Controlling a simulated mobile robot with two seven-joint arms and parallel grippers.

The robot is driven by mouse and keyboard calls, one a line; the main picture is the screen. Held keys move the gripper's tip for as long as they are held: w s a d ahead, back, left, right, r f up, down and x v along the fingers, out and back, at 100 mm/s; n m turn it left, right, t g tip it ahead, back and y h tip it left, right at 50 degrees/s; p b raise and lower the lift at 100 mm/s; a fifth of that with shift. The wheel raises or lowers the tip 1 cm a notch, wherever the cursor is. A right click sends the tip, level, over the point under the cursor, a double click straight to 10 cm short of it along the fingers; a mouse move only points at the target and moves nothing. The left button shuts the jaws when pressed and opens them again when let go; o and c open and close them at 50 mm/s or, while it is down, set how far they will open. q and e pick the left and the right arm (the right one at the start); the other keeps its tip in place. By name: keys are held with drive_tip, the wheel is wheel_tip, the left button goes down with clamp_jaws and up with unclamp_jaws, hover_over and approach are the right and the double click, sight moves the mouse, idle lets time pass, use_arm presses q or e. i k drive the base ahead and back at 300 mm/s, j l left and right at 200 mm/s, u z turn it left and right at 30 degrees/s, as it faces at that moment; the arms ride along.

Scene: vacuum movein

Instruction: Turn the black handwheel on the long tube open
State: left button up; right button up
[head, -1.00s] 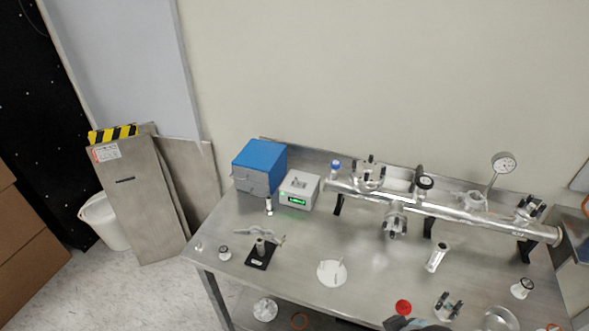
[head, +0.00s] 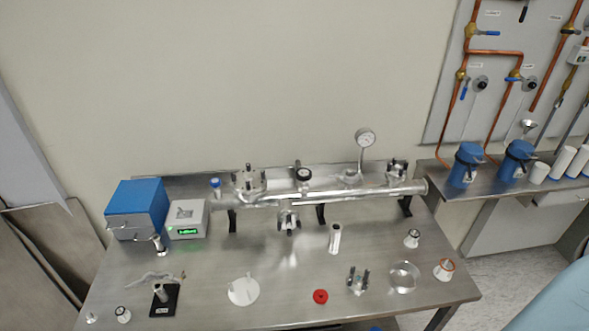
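The long silver tube (head: 340,196) lies level across the back of the steel table, held on black supports. A small round black-rimmed part with a pale centre, which looks like the black handwheel (head: 303,174), sits on the tube's upper side near its middle. A short dark stem shows just behind it. Its turn position cannot be told at this size. Neither of my grippers is in view.
A pressure gauge (head: 365,138) rises behind the tube. A blue box (head: 137,209) and a grey unit with a green display (head: 188,219) stand left. A pale blue surface (head: 560,300) fills the lower right corner.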

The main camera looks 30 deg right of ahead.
sight(303, 174)
drive_tip(key=z, duration=1.1)
